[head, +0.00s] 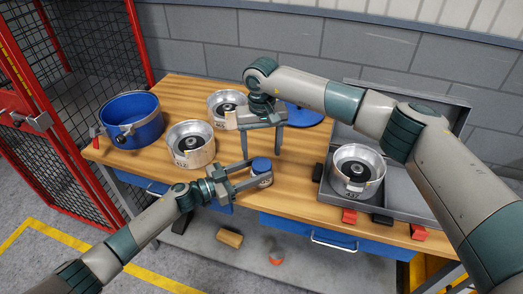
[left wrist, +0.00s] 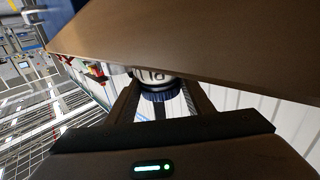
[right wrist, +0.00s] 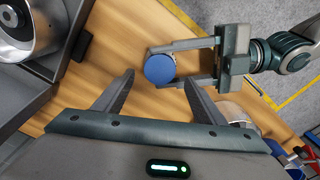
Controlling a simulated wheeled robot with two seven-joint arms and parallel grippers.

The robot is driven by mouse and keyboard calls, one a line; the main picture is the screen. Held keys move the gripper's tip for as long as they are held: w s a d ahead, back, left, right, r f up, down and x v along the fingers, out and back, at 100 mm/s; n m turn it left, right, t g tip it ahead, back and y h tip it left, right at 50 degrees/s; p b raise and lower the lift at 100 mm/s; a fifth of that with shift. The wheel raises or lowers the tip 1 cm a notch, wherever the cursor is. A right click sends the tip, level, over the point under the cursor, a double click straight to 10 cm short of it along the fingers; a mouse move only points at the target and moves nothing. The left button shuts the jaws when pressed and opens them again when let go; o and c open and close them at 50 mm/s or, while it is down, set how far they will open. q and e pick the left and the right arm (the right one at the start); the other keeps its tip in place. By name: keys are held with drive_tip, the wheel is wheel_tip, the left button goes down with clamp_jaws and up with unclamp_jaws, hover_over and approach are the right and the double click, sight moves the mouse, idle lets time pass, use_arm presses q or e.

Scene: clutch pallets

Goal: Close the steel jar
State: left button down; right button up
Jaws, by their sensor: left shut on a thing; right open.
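The steel jar (head: 262,181) is a small pale can with a dark-lettered label, near the table's front edge. A round blue lid (head: 261,165) sits on top; I cannot tell how tightly. My left gripper (head: 254,174) is shut around the jar from the left. The ribbed lid rim (left wrist: 160,96) and label (left wrist: 150,76) show between its fingers in the left wrist view. My right gripper (head: 262,153) is open and empty, pointing down above the lid. In the right wrist view the lid (right wrist: 160,69) lies between and just beyond its fingertips (right wrist: 158,78).
Two steel canisters (head: 190,150) (head: 222,103) and a blue pot (head: 133,122) stand on the wooden table (head: 185,87) to the left. A blue disc (head: 305,115) lies behind my right gripper. A grey case (head: 405,205) with another canister (head: 357,178) is at right.

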sight(262, 164)
drive_tip(key=shift+c, duration=0.3)
drive_tip(key=shift+s+r+n, duration=0.1)
drive_tip(key=shift+r+n, duration=1.5)
drive_tip(key=shift+r, duration=0.1)
drive_tip(key=shift+f, duration=4)
drive_tip(key=c, duration=1.1)
drive_tip(key=shift+m, duration=1.7)
